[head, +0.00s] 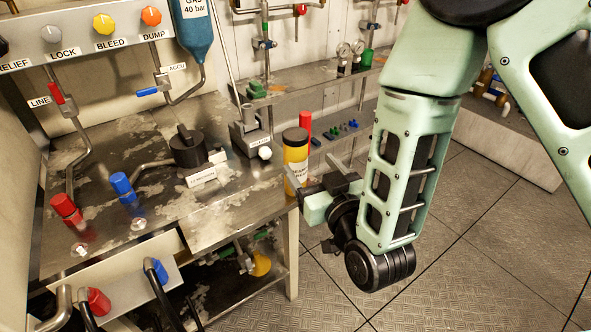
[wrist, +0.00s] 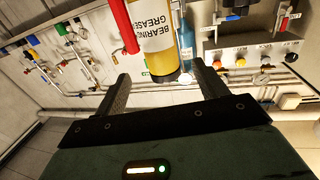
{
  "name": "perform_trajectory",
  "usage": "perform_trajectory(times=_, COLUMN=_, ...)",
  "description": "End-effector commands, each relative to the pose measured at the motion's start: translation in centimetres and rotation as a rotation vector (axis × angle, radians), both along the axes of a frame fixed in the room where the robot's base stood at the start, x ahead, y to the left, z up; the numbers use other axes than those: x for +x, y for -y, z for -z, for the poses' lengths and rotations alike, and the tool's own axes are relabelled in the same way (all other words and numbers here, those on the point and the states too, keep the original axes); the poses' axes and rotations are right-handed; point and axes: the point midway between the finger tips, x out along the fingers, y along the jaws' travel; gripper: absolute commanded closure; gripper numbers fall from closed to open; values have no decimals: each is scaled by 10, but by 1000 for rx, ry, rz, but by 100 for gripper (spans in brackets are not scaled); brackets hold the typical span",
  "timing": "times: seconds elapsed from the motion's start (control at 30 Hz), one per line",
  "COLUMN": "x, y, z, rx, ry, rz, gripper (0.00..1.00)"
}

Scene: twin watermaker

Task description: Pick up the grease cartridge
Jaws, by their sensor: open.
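The grease cartridge (head: 296,155) is a yellow cylinder with a black cap and a white label, standing upright at the right end of the metal bench. My gripper (head: 312,174) is open beside it, on its right and near side in the head view. In the wrist view the cartridge (wrist: 153,40) appears upside down, its label reading "BEARING GREASE". There it lies ahead of the open fingers (wrist: 160,69), within the gap between them in the picture. I cannot tell whether it is between the fingers in depth; no grip on it shows.
A red cylinder (head: 305,124) stands just behind the cartridge and shows close beside it in the wrist view (wrist: 118,24). A grey fitting (head: 250,135) and a black-knobbed valve (head: 187,147) stand to the left. Open floor (head: 470,225) lies to the right.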

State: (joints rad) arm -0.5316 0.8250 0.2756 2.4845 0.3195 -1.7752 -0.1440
Motion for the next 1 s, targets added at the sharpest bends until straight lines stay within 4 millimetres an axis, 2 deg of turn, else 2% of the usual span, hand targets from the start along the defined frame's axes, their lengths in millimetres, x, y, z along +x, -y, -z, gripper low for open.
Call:
perform_trajectory(times=0.1, x=16, y=-7, z=-4, rx=1, ry=1, rz=1, gripper=28)
perform_trajectory(times=0.37, x=32, y=-15, z=-3, rx=0, ry=1, rz=0, gripper=28)
perform_trajectory(times=0.63, x=66, y=-30, z=-2, rx=1, ry=1, rz=0, gripper=28)
perform_trajectory(times=0.93, x=72, y=-33, z=0, rx=0, ry=0, rz=-1, gripper=28)
perform_trajectory(times=0.97, x=72, y=-33, z=0, rx=0, ry=0, rz=-1, gripper=31)
perform_trajectory(times=1.0, x=72, y=-33, z=0, rx=0, ry=0, rz=-1, gripper=42)
